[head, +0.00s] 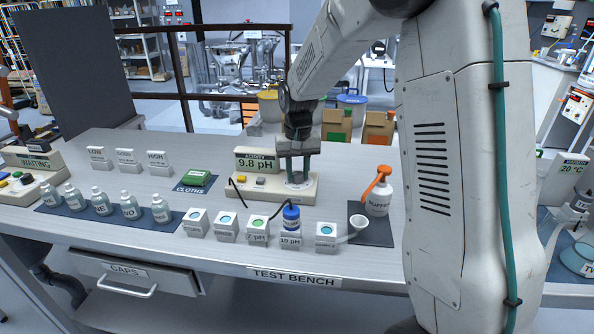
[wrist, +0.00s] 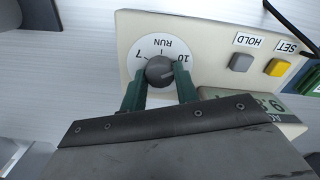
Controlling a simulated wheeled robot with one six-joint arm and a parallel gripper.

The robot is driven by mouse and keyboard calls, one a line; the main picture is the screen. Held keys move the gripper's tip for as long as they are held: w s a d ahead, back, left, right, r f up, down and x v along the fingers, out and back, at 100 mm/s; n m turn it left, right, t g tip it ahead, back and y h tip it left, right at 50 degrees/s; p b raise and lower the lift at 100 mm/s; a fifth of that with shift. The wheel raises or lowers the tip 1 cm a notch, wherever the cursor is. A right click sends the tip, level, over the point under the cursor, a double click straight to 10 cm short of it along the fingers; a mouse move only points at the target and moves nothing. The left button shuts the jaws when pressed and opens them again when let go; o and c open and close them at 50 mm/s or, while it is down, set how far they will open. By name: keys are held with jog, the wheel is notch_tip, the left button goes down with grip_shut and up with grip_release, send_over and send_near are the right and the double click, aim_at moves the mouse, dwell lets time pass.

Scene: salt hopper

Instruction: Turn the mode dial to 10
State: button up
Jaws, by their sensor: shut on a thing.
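The mode dial is a dark grey round knob (wrist: 159,70) on a white disc marked 7, RUN and 10, upside down in the wrist view. My gripper (wrist: 161,76) is shut on the knob, with one green finger on each side. A pale line on the knob points roughly toward the 10 side; its exact setting is hard to tell. In the head view my gripper (head: 297,176) reaches down onto the right end of the acidity meter (head: 257,161), whose display reads 9.8 pH. The fingers hide most of the dial there.
HOLD (wrist: 241,62) and SET (wrist: 278,67) buttons sit beside the dial. A blue-capped probe (head: 291,213) stands at the 10 pH pot (head: 290,240) in front. A bottle with an orange spout (head: 377,195) stands at right, green cloths (head: 197,178) at left.

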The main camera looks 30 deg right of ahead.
aim_at(297, 173)
jog(key=shift+w+r, duration=0.1)
dwell(0.4)
jog(key=o, duration=1)
jog(key=shift+c, duration=0.2)
notch_tip(297, 173, up, 8)
jog(key=shift+f, duration=0.15)
jog(key=s+a+r+n, duration=0.1)
jog(key=s+a+r, duration=0.1)
jog(key=s, duration=1.5)
jog(key=s+a+r+n+t, duration=0.1)
jog(key=s+a, duration=0.3)
jog(key=s, duration=1.3)
jog(key=shift+s+a+r+n, duration=0.15)
jog(key=shift+a+r+n, duration=0.1)
jog(key=shift+r+n, duration=0.55)
